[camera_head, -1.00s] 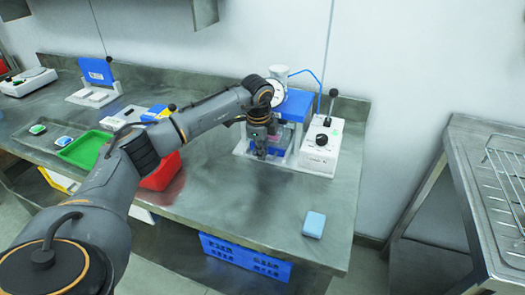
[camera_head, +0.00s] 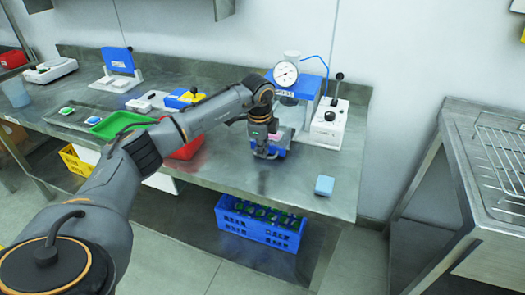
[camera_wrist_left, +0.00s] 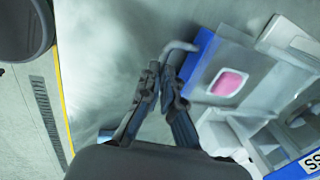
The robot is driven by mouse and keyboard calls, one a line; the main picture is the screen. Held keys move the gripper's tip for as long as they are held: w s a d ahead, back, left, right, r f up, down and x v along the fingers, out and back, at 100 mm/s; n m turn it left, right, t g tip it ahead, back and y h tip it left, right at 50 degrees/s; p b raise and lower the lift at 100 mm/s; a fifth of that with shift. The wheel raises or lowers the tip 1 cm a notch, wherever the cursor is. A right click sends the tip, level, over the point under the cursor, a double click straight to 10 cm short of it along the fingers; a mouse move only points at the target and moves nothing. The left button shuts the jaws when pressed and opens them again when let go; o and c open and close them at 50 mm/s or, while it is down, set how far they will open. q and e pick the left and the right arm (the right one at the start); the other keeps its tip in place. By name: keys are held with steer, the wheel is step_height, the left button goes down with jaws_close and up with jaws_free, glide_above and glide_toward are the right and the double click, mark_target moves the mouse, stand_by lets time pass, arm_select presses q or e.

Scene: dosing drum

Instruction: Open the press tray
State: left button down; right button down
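The press (camera_head: 301,86) has a blue top, a round dial and a white base, and stands at the back right of the bench. Its tray (camera_wrist_left: 246,68) is drawn out toward the bench's front, with a blue front panel and a pink piece (camera_wrist_left: 228,83) lying in it. A grey bent handle (camera_wrist_left: 180,47) sticks out from the panel. My left gripper (camera_head: 262,148) is in front of the press and hides much of the tray. In the wrist view its fingers (camera_wrist_left: 162,70) are close together on the handle. My right gripper is not in view.
A white control box (camera_head: 327,125) with a black lever stands right of the press. A light blue block (camera_head: 324,185) lies near the bench's front right. A green tray (camera_head: 122,123) and a red bin (camera_head: 188,150) are at left. A blue crate (camera_head: 258,229) is below.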

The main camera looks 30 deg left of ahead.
arm_select(q)
steer(key=c, duration=1.4)
jaws_free()
steer(key=shift+s+f, duration=0.1)
steer(key=shift+f, duration=0.1)
steer(key=shift+c, duration=0.2)
step_height(320, 180, up, 12)
steer(key=s, duration=0.2)
steer(key=shift+d, duration=0.3)
